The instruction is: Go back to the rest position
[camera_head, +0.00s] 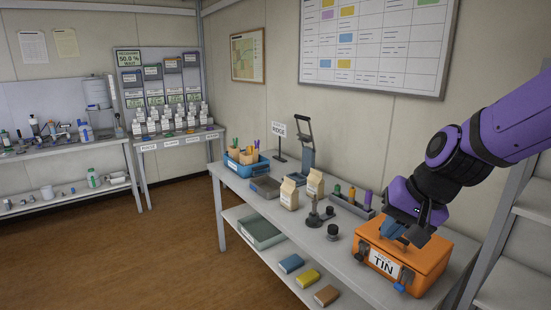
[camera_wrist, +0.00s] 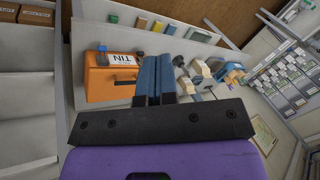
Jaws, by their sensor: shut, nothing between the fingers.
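My gripper (camera_head: 397,238) is shut and empty, over the orange box labelled TIN at the near right end of the bench. In the wrist view my gripper's blue fingers (camera_wrist: 156,78) lie together, side by side, with nothing between them. The orange TIN box (camera_head: 421,264) has its lid down; it also shows in the wrist view (camera_wrist: 100,82), beside the fingers. I cannot tell whether the fingertips touch the lid. My arm comes in from the right, bent downward at the wrist.
On the bench (camera_head: 337,272) stand a blue bin (camera_head: 246,168), paper bags (camera_head: 289,194), a rack of coloured-top tubes (camera_head: 352,203) and a dark stand (camera_head: 315,214). A lower shelf holds a tray (camera_head: 262,232) and coloured blocks. Grey shelves (camera_head: 521,235) stand close on the right. The floor at left is clear.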

